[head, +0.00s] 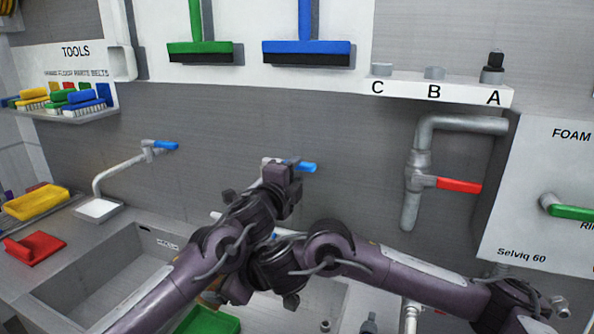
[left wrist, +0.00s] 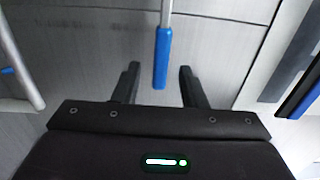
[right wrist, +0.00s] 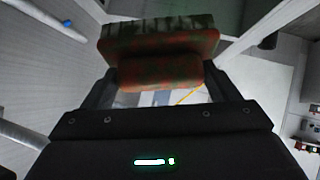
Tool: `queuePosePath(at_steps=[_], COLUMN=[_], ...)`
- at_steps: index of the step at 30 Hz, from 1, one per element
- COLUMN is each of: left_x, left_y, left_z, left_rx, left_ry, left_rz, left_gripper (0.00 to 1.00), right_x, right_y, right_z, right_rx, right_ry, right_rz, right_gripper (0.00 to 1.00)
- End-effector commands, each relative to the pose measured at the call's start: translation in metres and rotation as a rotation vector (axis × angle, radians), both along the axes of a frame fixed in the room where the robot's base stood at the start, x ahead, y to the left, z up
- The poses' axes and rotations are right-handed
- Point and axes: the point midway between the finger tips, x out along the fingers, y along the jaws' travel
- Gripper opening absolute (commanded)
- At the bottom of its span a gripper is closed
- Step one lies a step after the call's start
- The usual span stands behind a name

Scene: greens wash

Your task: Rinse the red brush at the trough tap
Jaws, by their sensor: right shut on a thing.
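The red brush (right wrist: 160,72) is in my right gripper (right wrist: 160,95) in the right wrist view. Its red body is smeared with green-brown dirt and its bristles (right wrist: 155,32) look dark and soiled. In the head view my arms hide most of it. A tap with a blue lever (head: 306,167) is on the back wall above the trough (head: 75,292); its spout is largely hidden. My left gripper (head: 280,172) is at this lever. In the left wrist view the lever (left wrist: 162,58) lies between the open fingers (left wrist: 160,75), with a gap on both sides.
Another blue-handled tap (head: 150,150) is further left. A green tray (head: 208,320) is low in front. A pipe with a red lever (head: 458,185) is at right. My arms cross closely.

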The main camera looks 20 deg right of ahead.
Motion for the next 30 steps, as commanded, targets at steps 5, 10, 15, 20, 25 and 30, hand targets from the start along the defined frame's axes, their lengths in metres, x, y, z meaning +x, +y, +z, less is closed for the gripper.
queuePosePath(at_steps=[5, 10, 15, 20, 25, 30], left_x=[0.011, 0.016, 0.017, 0.017, 0.017, 0.017], left_y=[-0.012, -0.017, -0.017, -0.017, -0.017, -0.017], left_z=[0.001, 0.0, 0.0, 0.0, 0.0, 0.0], left_rx=[-0.001, -0.001, -0.001, -0.001, -0.001, 0.0], left_ry=[-0.001, -0.001, -0.001, -0.001, -0.001, 0.0], left_rz=[-0.001, -0.001, 0.0, 0.0, 0.0, -0.001], left_gripper=[0.38, 0.38, 0.38, 0.36, 0.13, 0.0], right_x=[0.0, 0.0, 0.0, 0.0, 0.0, 0.0], right_y=[0.0, 0.0, 0.0, 0.0, 0.0, 0.0], right_z=[0.001, 0.001, 0.001, 0.001, 0.001, 0.001], right_rx=[0.001, 0.001, 0.001, 0.001, 0.001, 0.001], right_ry=[-0.001, -0.001, -0.001, -0.001, -0.001, -0.001], right_rz=[0.0, 0.0, 0.0, 0.0, 0.0, 0.0], right_gripper=[0.68, 0.68, 0.68, 0.68, 0.68, 0.68])
